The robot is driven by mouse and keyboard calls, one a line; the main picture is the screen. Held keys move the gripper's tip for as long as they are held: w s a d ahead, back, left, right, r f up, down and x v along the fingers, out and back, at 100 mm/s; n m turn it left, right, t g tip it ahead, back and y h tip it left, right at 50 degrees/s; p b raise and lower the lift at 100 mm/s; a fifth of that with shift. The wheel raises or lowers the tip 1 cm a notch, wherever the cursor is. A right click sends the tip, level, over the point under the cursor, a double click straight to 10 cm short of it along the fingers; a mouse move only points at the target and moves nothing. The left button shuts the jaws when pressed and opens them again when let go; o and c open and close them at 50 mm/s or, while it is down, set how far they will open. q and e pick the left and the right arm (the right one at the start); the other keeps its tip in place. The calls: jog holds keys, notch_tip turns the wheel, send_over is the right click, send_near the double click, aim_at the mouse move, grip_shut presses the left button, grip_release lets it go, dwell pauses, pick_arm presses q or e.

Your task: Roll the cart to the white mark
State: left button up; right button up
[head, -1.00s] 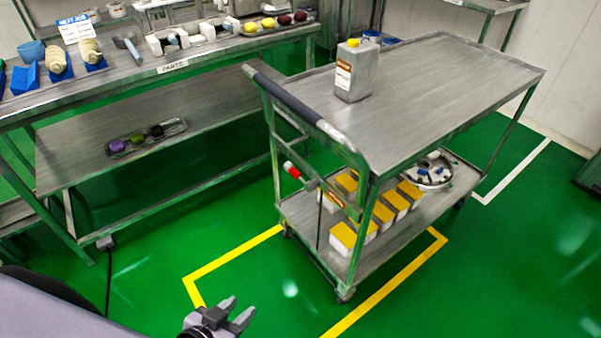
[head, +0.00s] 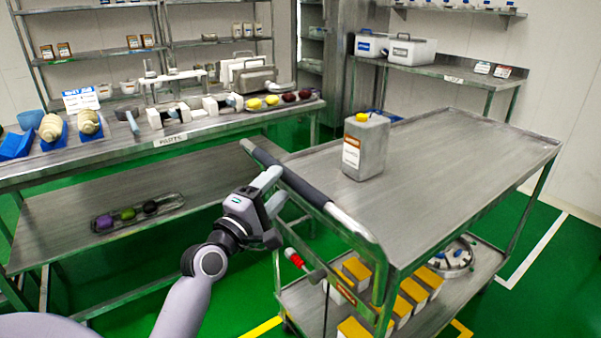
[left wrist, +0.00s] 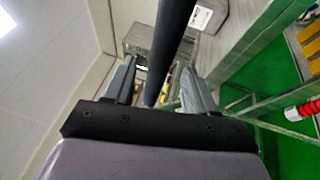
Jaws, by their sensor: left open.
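The steel cart (head: 450,170) stands at the right in the head view. Its push handle, with a dark grip (head: 296,182), faces me. The white mark (head: 532,252) is a white floor line beyond the cart at the right, partly hidden by it. My left gripper (head: 272,189) is open at the dark grip. In the left wrist view the dark bar (left wrist: 170,45) runs between the two open fingers (left wrist: 160,82); I cannot tell whether they touch it. My right gripper is not in view.
A can with a yellow cap (head: 366,148) stands on the cart top. Yellow-lidded boxes (head: 412,290) and a round metal part (head: 452,257) are on its lower shelf. A parts table (head: 90,155) stands left. Yellow floor tape (head: 262,328) shows below the cart.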

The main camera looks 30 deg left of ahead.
aim_at(291, 172)
pick_arm(q)
jog(key=shift+w+r, duration=0.2)
jog(key=shift+w, duration=0.8)
jog(key=shift+w+r, duration=0.15)
jog(key=shift+w, duration=0.85)
jog(key=shift+w+r, duration=0.2)
jog(key=shift+w, duration=0.8)
jog(key=shift+w, duration=0.1)
grip_shut()
